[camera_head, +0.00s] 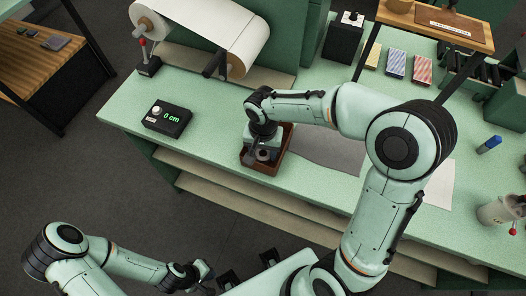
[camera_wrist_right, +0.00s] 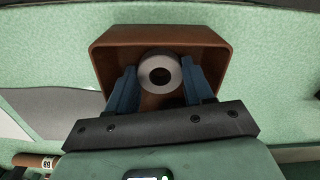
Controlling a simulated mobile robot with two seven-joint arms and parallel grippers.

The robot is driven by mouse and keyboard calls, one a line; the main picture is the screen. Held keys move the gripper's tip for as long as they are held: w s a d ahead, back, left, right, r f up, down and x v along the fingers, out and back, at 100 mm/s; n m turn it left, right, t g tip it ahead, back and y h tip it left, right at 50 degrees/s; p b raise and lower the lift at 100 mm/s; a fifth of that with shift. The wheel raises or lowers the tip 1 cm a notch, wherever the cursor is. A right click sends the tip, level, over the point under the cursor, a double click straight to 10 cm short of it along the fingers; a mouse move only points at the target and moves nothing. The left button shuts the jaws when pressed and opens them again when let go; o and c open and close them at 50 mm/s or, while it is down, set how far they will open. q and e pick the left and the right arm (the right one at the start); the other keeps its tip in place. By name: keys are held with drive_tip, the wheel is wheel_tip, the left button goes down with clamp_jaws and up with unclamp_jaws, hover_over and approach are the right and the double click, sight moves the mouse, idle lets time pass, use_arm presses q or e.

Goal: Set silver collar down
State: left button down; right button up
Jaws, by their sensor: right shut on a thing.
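The silver collar (camera_wrist_right: 159,73) is a short grey ring with a dark centre hole. It is held between the blue fingers of my right gripper (camera_wrist_right: 160,82) in the right wrist view. In the head view the collar (camera_head: 264,155) is small and partly covered by my right gripper (camera_head: 262,150). Both are at a brown open box (camera_head: 263,169) on the green bench; the box also shows in the wrist view (camera_wrist_right: 160,33). I cannot tell whether the collar touches the box floor. My left gripper (camera_head: 203,272) is low at the left, away from the bench; its jaws are unclear.
A paper roll (camera_head: 215,28) stands behind. A grey sheet (camera_head: 330,152) lies right of the box. Coloured blocks (camera_head: 396,63), a blue marker (camera_head: 489,144) and a cup (camera_head: 497,211) are further right.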

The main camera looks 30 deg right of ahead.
drive_tip(key=shift+f, duration=0.4)
use_arm(q)
drive_tip(key=shift+s+f, duration=0.1)
drive_tip(key=shift+f, duration=0.05)
use_arm(e)
drive_tip(key=shift+f, duration=0.1)
drive_tip(key=o, duration=0.8)
drive_tip(key=shift+r, duration=0.3)
use_arm(q)
drive_tip(key=shift+w+r+p, duration=0.65)
drive_tip(key=shift+r+p, duration=0.05)
drive_tip(key=shift+r, duration=0.3)
use_arm(e)
wheel_tip(320, 180, up, 12)
drive_tip(key=shift+f, duration=0.15)
use_arm(q)
drive_tip(key=shift+s, duration=0.15)
use_arm(e)
drive_tip(key=shift+s+f, duration=0.1)
